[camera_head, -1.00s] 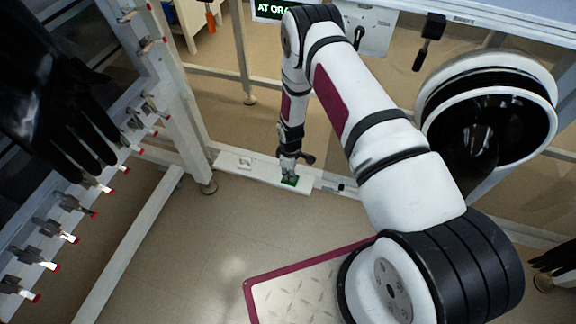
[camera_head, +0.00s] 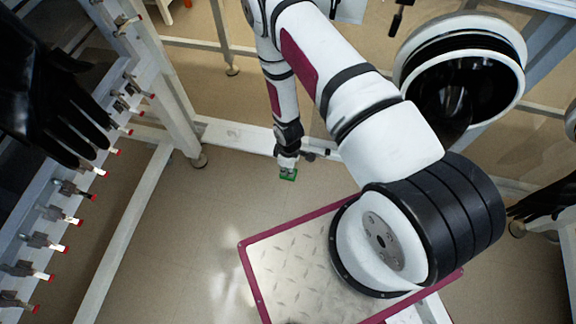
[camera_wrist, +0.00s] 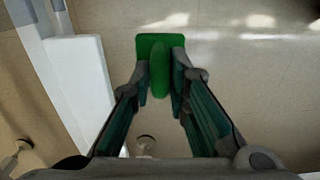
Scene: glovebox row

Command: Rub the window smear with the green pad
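The green pad (camera_head: 288,175) hangs at the end of my arm over the beige floor, just in front of a white floor rail in the head view. In the wrist view the green pad (camera_wrist: 178,45) is a flat block with a raised green grip. My gripper (camera_wrist: 161,84) is closed on that grip, one finger on each side. My gripper (camera_head: 287,161) looks small in the head view and points down. I cannot make out a window smear in either view.
A white floor rail (camera_head: 232,135) runs behind the pad. A frame with red-tipped clamps (camera_head: 65,217) and a black glove (camera_head: 45,105) stand at left. A round white-rimmed port (camera_head: 462,75) is at upper right. Open floor (camera_head: 205,220) lies between.

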